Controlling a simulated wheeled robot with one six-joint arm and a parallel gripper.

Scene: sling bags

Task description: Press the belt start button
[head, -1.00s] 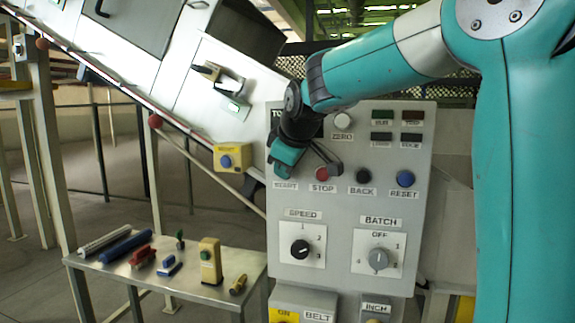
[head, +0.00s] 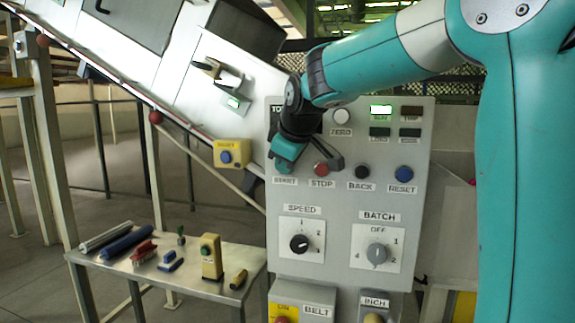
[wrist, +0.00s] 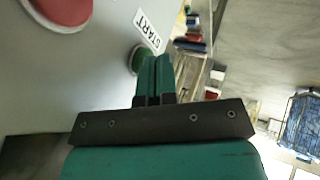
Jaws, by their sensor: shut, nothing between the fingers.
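The green start button (wrist: 137,58) shows in the wrist view beside its START label (wrist: 150,30). In the head view my gripper hides the button, just above the START label (head: 285,181) on the grey control panel (head: 345,205). My gripper (head: 284,165) is shut and empty. In the wrist view its closed fingertips (wrist: 155,62) are at the edge of the green button and overlap it; I cannot tell whether they touch.
The red STOP button (head: 321,169) is close right of my gripper, with black BACK (head: 362,172) and blue RESET (head: 404,173) further right. Speed and batch knobs sit below. A small metal table (head: 225,286) with several tools stands at lower left.

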